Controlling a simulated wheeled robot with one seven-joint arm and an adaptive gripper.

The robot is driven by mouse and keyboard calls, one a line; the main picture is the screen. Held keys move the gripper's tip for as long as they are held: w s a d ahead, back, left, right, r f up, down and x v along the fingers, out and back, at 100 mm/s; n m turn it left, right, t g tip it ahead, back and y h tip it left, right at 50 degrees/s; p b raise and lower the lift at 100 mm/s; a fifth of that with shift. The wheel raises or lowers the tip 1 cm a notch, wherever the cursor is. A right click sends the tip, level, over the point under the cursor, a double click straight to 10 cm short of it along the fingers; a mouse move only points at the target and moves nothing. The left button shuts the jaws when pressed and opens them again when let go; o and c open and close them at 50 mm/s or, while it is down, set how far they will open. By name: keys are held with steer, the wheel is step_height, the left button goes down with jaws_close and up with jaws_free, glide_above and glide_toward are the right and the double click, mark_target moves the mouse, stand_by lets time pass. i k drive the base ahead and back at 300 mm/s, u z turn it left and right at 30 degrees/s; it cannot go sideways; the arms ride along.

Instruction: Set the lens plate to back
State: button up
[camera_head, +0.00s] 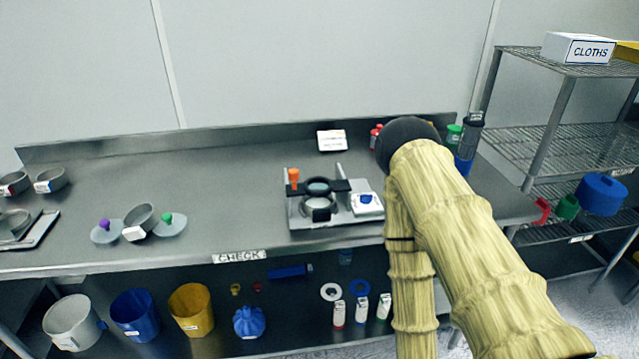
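On the steel table, a small grey metal stand (297,222) sits right of centre, left of my arm. A dark plate with a round lens (318,185) spans it, raised between two uprights and above a metal ring-shaped cup (320,208). I take this dark plate to be the lens plate; its exact setting is too small to tell. An orange knob (293,175) tops the stand's left upright. A white block with a blue mark (367,203) sits on the stand's right side. My arm, in a yellowish sleeve, fills the right; my gripper does not show.
Red, green and blue bottles (466,140) stand behind my arm. A wire rack (560,130) is at right. Buckets (190,310) stand below. The table's middle left is clear.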

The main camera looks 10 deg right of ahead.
mark_target(294, 190)
steer(key=k, duration=1.3)
steer(key=u, duration=0.85)
steer(key=i, duration=1.55)
steer(key=z, duration=0.9)
